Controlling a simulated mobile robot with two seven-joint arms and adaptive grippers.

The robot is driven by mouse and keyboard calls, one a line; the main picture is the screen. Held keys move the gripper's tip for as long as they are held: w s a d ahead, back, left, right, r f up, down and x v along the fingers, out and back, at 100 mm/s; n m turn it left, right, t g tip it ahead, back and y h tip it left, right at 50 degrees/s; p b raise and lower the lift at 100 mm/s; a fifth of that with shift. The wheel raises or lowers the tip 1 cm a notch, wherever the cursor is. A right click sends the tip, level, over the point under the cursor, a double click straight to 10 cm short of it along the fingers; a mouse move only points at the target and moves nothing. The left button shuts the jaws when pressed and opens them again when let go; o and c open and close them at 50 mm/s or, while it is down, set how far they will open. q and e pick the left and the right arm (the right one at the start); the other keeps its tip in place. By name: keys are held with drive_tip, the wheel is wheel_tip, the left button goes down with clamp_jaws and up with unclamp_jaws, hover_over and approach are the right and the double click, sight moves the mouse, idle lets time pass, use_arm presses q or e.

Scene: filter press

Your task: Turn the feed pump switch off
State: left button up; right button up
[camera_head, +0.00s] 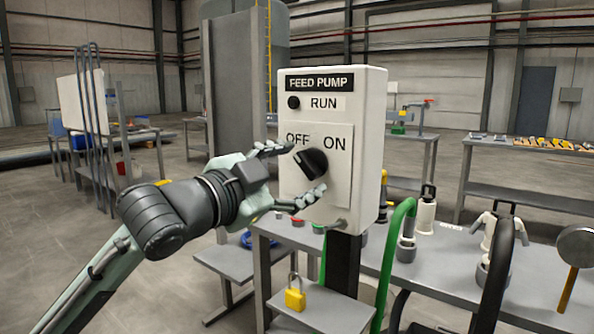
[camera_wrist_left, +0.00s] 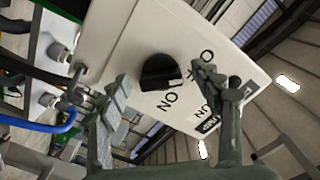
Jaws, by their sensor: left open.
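The feed pump switch is a black rotary knob (camera_head: 312,162) on a pale box (camera_head: 362,150) labelled FEED PUMP, with OFF at upper left and ON at upper right. The lamp (camera_head: 293,102) beside RUN looks dark. My left gripper (camera_head: 303,168) is open in front of the panel, one finger above and one below the knob. In the left wrist view, the knob (camera_wrist_left: 158,72) sits between the spread fingers (camera_wrist_left: 165,88), and its white mark appears on the side nearer the ON lettering. Contact with the knob cannot be told. My right gripper is not in view.
A yellow padlock (camera_head: 295,297) stands on a small grey shelf below the box. A green hose (camera_head: 392,262) curves up just right of the box's post. A grey bench (camera_head: 440,265) with fittings lies behind. Open floor (camera_head: 50,220) is at the left.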

use_arm(q)
drive_tip(key=v, duration=0.7)
drive_tip(key=shift+s+a, duration=0.1)
drive_tip(key=w+a+f+n+y, duration=0.3)
drive_tip(key=f, duration=0.6)
drive_tip(key=w+a+f+n+y, duration=0.2)
drive_tip(key=w+a+f+n, duration=0.15)
drive_tip(key=f, duration=0.55)
drive_tip(key=s+a+f+n+g+y, duration=0.1)
drive_tip(key=a+f+n+g+y, duration=0.15)
drive_tip(key=f, duration=0.65)
drive_tip(key=s+a+f+n+g+y, duration=0.1)
drive_tip(key=a+f, duration=0.2)
drive_tip(key=f, duration=0.6)
drive_tip(key=s+a+f+n+g+y, duration=0.1)
drive_tip(key=s+a+f+g, duration=0.1)
drive_tip(key=s+f, duration=0.7)
drive_tip(key=s+a+f+n+g+y, duration=0.1)
drive_tip(key=s+a+f+n+g, duration=0.1)
drive_tip(key=s+f, duration=0.6)
drive_tip(key=s+a+f+n+g+y, duration=0.1)
drive_tip(key=s+a+f+g, duration=0.3)
drive_tip(key=s+f, duration=0.5)
wheel_tip(320, 180, down, 4)
drive_tip(key=shift+s+a+r, duration=0.1)
drive_tip(key=shift+s+a, duration=0.25)
drive_tip(key=shift+a, duration=0.5)
